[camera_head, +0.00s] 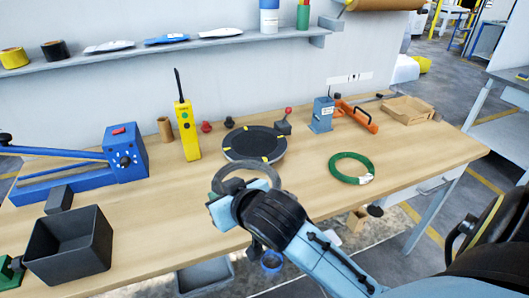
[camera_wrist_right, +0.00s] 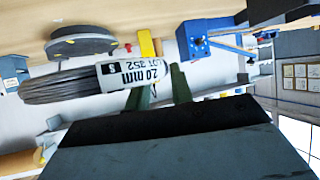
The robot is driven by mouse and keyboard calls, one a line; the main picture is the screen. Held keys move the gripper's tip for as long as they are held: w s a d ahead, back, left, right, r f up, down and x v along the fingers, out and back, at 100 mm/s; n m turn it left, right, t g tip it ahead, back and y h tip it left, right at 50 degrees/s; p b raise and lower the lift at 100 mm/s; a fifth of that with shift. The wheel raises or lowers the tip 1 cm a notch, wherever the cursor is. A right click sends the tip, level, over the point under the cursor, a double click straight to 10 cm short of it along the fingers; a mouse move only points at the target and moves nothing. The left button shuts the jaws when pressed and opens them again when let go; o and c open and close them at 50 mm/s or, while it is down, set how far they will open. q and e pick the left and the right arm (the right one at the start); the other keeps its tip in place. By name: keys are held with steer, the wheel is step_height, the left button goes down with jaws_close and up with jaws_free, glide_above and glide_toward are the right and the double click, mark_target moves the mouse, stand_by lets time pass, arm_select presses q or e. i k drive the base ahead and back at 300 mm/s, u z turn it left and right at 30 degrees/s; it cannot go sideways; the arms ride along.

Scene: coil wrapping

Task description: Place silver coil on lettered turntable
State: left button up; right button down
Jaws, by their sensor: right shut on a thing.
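The silver coil (camera_head: 240,170) is a grey wire ring in front of the turntable, covering part of its near side in the head view. My right gripper (camera_head: 222,198) is shut on the coil's near side, partly hidden by my wrist. In the right wrist view the coil (camera_wrist_right: 55,88) shows edge-on, with a white tag reading "2.0 mm" and "LOT 352", at the gripper fingers (camera_wrist_right: 158,90). The turntable (camera_head: 254,143) is a dark round disc with yellow marks; it also shows in the wrist view (camera_wrist_right: 82,46). No letters are readable on it. My left gripper is not in view.
A green coil (camera_head: 351,168) lies right of the turntable. A yellow handheld device (camera_head: 187,130) and blue machine (camera_head: 124,152) stand left, a red-knobbed lever (camera_head: 284,125) and blue-grey box (camera_head: 322,114) behind right. A dark bin (camera_head: 68,245) is front left.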

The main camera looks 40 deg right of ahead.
mark_target(255, 142)
steer(key=z, duration=0.7)
steer(key=i, duration=0.95)
steer(key=u, duration=0.3)
